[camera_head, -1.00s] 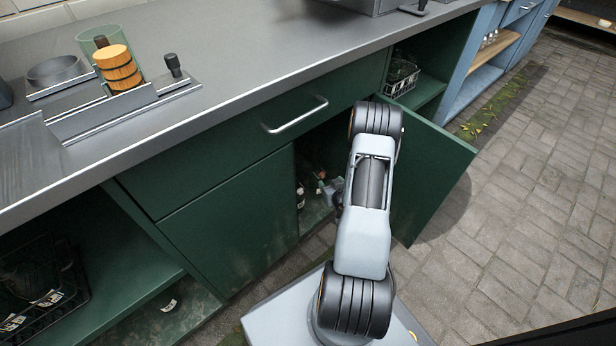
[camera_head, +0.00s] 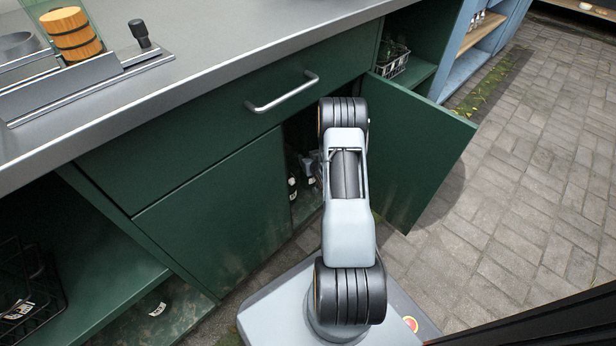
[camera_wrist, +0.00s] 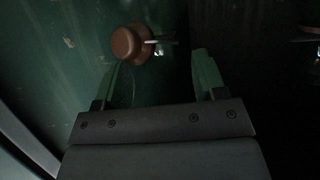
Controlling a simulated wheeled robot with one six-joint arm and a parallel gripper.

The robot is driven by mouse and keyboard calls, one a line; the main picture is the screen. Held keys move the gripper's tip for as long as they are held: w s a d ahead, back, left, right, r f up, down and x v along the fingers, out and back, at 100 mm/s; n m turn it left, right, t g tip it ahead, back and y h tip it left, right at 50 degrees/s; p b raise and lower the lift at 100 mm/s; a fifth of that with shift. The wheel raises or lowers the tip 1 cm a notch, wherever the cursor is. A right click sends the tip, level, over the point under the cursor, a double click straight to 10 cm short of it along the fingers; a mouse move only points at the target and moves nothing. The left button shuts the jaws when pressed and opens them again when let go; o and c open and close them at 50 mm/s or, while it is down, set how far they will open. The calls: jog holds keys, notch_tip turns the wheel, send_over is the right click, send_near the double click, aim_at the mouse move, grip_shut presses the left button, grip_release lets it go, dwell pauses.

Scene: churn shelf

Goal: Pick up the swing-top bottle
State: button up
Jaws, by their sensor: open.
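My gripper (camera_wrist: 157,66) is open in the wrist view, with two green fingers apart and nothing held between them. In the head view my arm reaches into the open cabinet and hides the gripper. A small dark bottle-like thing (camera_head: 292,188) with a pale mark stands in the cabinet opening, left of my arm. I cannot tell whether it is the swing-top bottle. In the wrist view a copper-brown round thing (camera_wrist: 129,44) with a pale bar at its side lies beyond the left fingertip. The inside of the cabinet is very dark there.
The green cabinet door (camera_head: 418,150) stands open right of my arm. A drawer handle (camera_head: 283,92) juts out above the opening. The grey counter (camera_head: 215,50) overhangs. A wire basket (camera_head: 393,62) sits on a shelf at the back right. Paved floor (camera_head: 530,190) is free at right.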

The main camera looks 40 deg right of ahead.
jog(key=shift+x, duration=1.15)
jog(key=shift+c, duration=0.2)
jog(key=shift+s, duration=0.1)
grip_shut()
